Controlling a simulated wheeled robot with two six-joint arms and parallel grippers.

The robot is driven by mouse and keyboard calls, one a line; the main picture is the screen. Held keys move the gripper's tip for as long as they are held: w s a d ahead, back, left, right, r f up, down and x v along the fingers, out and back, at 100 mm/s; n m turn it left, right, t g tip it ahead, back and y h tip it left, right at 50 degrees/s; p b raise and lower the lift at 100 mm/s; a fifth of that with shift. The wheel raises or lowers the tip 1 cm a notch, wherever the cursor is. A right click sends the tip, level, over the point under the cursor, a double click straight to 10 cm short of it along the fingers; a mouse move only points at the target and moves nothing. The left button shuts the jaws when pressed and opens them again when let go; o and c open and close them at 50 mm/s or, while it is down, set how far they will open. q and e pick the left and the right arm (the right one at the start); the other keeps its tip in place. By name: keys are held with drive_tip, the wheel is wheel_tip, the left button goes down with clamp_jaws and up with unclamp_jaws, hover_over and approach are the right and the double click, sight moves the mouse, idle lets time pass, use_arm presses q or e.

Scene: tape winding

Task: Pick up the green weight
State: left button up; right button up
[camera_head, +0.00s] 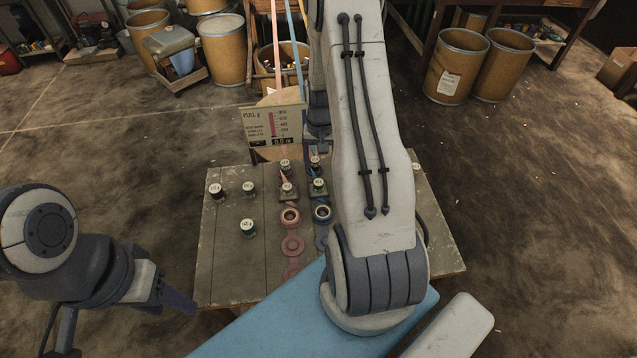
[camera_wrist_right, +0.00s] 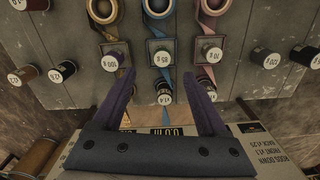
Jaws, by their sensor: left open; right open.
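A small weight with a pale top label and a dark, greenish side (camera_head: 249,228) stands upright on the board, left of the pink spools; its colour is hard to judge at this size. My left gripper (camera_head: 178,299) hangs low at the left front, apart from this weight. My right gripper (camera_wrist_right: 158,80) is open and empty, its purple fingers spread beyond the row of weights. Two labelled weights, one (camera_wrist_right: 164,96) and another (camera_wrist_right: 210,95), show near its fingers. In the head view my right arm covers part of the board. The greenish weight is not recognisable in the right wrist view.
Other weights stand on the wooden board (camera_head: 220,265), including one at the left (camera_head: 217,191) and one at the right (camera_head: 415,169). A pull gauge sign (camera_head: 272,125) rises at the back, with ribbons above it. The board's front left is bare.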

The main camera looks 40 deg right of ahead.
sight(319, 182)
wheel_tip(319, 182, down, 3)
drive_tip(key=shift+a+f+p, duration=0.1)
drive_tip(key=shift+f+p, duration=0.45)
drive_tip(key=shift+f, duration=0.05)
drive_tip(key=f, duration=0.2)
drive_tip(key=f+p, duration=0.1)
drive_tip(key=f, duration=0.1)
drive_tip(key=shift+w, duration=0.25)
clamp_jaws()
